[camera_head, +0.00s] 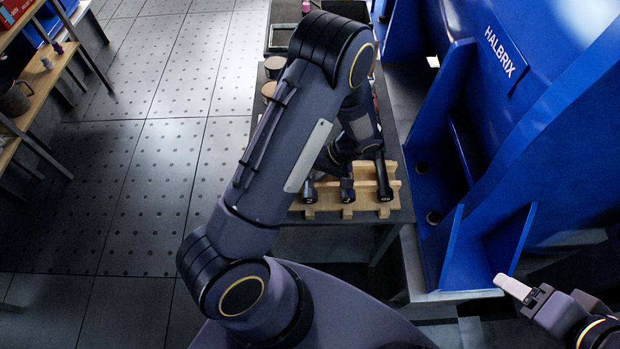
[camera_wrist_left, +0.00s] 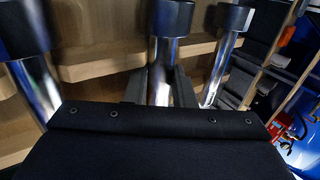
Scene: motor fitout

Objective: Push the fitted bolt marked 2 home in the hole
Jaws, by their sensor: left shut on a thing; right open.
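Several bolts with black heads and shiny shanks lie in a wooden rack (camera_head: 366,205) on the bench. In the head view I see a left bolt (camera_head: 309,193), a middle bolt (camera_head: 347,191) and a right bolt (camera_head: 384,193). I cannot read a number 2 on any of them. The blue motor foot has a far hole (camera_head: 421,168) and a near hole (camera_head: 433,217). My right gripper (camera_head: 516,288) is open and empty beside the foot.
The large blue motor housing (camera_head: 506,50) fills the right, with upright ribs beside the holes. A shelf (camera_head: 40,90) stands far left. The floor between is clear.

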